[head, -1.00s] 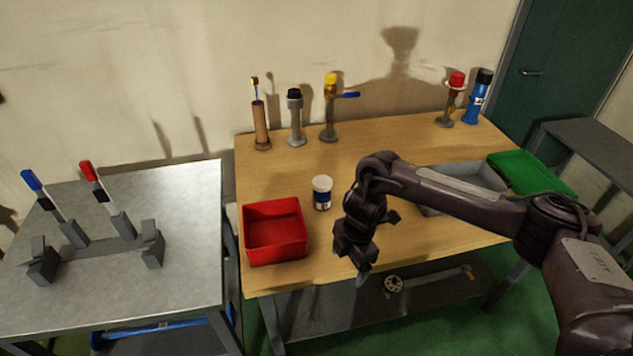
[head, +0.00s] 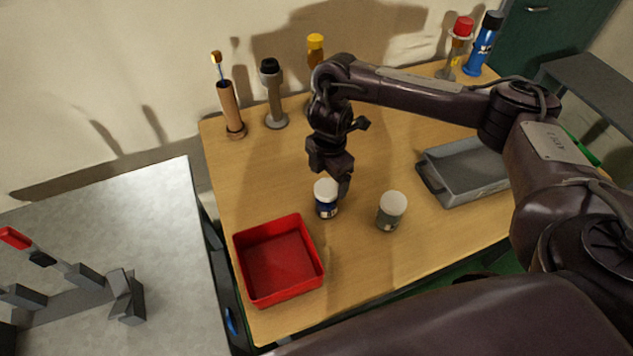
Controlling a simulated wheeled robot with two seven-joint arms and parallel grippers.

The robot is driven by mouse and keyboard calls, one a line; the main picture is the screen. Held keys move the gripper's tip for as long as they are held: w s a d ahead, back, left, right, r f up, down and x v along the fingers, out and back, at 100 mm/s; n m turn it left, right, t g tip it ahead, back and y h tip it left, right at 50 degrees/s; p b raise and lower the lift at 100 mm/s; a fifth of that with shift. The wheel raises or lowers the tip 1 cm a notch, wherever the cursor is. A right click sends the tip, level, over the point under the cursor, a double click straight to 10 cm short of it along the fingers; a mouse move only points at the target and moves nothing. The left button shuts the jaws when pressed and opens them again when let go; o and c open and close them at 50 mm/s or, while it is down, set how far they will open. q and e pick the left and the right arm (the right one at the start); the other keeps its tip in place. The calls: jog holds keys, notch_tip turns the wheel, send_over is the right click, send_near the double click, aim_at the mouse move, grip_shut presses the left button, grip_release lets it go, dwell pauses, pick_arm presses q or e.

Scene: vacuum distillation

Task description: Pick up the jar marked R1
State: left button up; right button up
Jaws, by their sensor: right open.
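A white-lidded jar with a dark blue label (head: 326,207) stands upright on the wooden table, behind the red bin. A second white-lidded jar with a grey-green label (head: 390,217) stands upright to its right. The marks on the labels are too small to read, so I cannot tell which is R1. My right gripper (head: 335,184) is open and points down at the blue-labelled jar's lid. One finger overlaps the lid's right side in the picture; I cannot tell whether it touches. My left gripper is not in view.
An empty red bin (head: 238,258) sits at the table's front left. A grey tray (head: 432,187) is at the right. Several upright fittings, such as a brown cylinder (head: 231,112), line the back. A grey metal table (head: 170,235) stands at the left.

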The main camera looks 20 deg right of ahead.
aim_at(327, 187)
jog(key=shift+w+f, duration=0.15)
jog(key=shift+f+b, duration=0.45)
jog(key=shift+f, duration=0.45)
jog(key=shift+s+f, duration=0.2)
jog(key=shift+f, duration=0.5)
notch_tip(327, 187, down, 4)
jog(key=shift+w+a+f+b, duration=0.1)
jog(key=shift+b, duration=0.7)
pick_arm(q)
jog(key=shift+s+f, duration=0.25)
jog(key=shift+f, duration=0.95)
pick_arm(e)
jog(key=c, duration=1.2)
